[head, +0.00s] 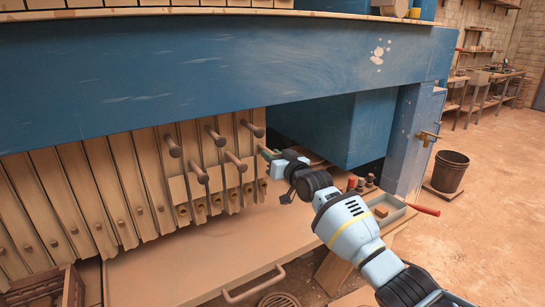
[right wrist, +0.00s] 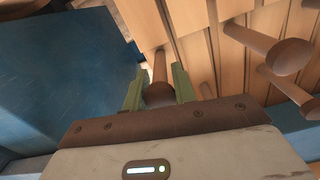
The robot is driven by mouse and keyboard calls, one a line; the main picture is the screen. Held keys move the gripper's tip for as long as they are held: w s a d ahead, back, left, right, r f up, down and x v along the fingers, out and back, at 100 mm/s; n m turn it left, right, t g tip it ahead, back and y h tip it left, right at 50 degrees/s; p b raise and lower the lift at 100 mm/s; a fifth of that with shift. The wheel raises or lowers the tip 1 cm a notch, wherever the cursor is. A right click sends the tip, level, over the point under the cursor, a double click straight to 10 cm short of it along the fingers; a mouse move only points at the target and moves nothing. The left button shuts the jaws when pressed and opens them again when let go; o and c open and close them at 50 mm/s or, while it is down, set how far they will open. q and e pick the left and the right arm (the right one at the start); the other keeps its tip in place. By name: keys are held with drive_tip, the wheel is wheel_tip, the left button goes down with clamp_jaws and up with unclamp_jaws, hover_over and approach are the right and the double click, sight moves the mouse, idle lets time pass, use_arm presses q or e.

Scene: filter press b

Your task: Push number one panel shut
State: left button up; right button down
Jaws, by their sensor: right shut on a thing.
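A row of upright tan panels (head: 87,195) hangs under the blue beam. No number is readable on them, so I cannot tell which one is number one. Several panels at the right end carry round brown pegs (head: 216,137). My right gripper (head: 266,153) reaches in from the right to the rightmost panel (head: 252,122). In the right wrist view, its green fingers are shut on a brown peg (right wrist: 159,72), one finger on each side. The fingertips and this peg are small and partly hidden in the head view. My left gripper is not in view.
The blue beam (head: 200,75) runs above the panels, and a blue block (head: 335,128) stands right of them. A tray (head: 392,217) with a red-handled tool lies beside my right arm. A tan board (head: 190,268) lies below. A dark bin (head: 449,170) stands on open floor at right.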

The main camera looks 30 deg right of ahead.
drive_tip(key=shift+a+f, duration=0.3)
drive_tip(key=shift+a, duration=0.1)
drive_tip(key=c, duration=1.4)
unclamp_jaws()
drive_tip(key=shift+c, duration=0.2)
drive_tip(key=o, duration=0.3)
drive_tip(key=shift+a+r, duration=0.15)
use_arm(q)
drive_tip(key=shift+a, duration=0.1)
use_arm(e)
drive_tip(key=shift+d+r, duration=0.1)
drive_tip(key=shift+d, duration=0.15)
drive_tip(key=shift+s, duration=0.55)
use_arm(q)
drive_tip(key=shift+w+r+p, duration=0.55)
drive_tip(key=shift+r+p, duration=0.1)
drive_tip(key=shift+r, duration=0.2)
use_arm(e)
drive_tip(key=shift+s+d, duration=0.2)
drive_tip(key=shift+s, duration=3.1)
